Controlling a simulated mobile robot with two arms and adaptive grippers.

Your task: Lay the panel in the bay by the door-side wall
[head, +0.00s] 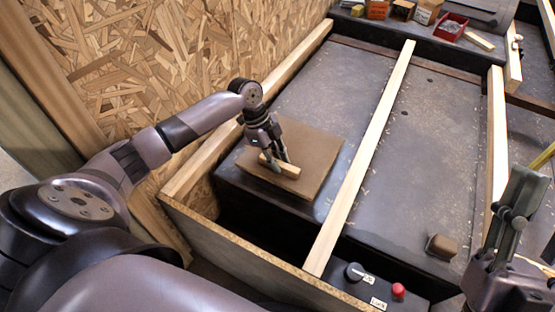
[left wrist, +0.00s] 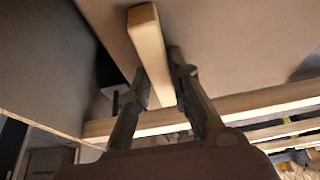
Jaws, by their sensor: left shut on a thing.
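The brown panel (head: 318,150) is over the left bay (head: 318,82), between the left wooden rail and the middle batten. Its near edge is over a dark gap; I cannot tell whether it rests or is held just above the surface. My left gripper (head: 275,168) is shut on the panel's pale wooden handle (head: 289,171). In the left wrist view the handle (left wrist: 148,45) sits between the fingers, with the panel (left wrist: 225,35) behind it. My right gripper (head: 508,215) is at the right edge, away from the panel; its opening is unclear.
The middle batten (head: 375,136) runs close to the panel's right side. A chipboard wall (head: 170,60) stands left. The right bay (head: 425,145) holds a small brown block (head: 441,246). A black knob (head: 355,271) and red button (head: 398,291) are in front. A red bin (head: 451,27) stands behind.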

